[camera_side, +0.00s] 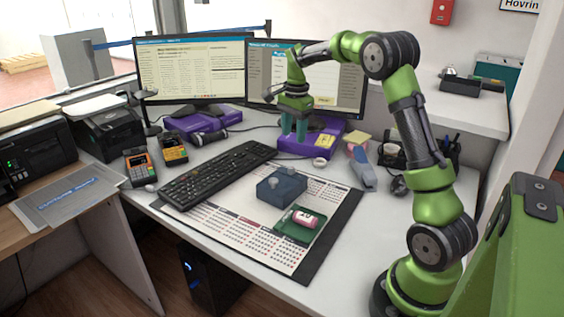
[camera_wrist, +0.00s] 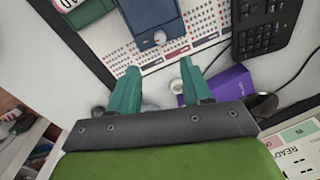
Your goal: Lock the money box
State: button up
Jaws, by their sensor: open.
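The money box appears to be the dark blue box (camera_side: 282,188) on the desk mat, with a small pale round knob (camera_side: 273,183) on it and another pale round part at its back edge. In the wrist view the blue box (camera_wrist: 150,14) is at the top, with a silver round knob (camera_wrist: 160,38) near its lower edge. My gripper (camera_side: 294,130) is above the desk behind the box, in front of the right monitor. Its teal fingers (camera_wrist: 160,78) are apart with nothing between them, and do not touch the box.
A green tray (camera_side: 284,230) holding a pink and white item (camera_side: 305,218) is at the box's front right. A black keyboard (camera_side: 215,175) lies to the left. A purple monitor base (camera_side: 300,148) is below my gripper. A blue-grey stapler-like object (camera_side: 363,172) stands right.

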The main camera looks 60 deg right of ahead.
aim_at(291, 167)
jog(key=f, duration=1.1)
jog(key=shift+w+f, duration=0.25)
jog(key=shift+f, duration=0.05)
jog(key=shift+c, duration=0.3)
grip_shut()
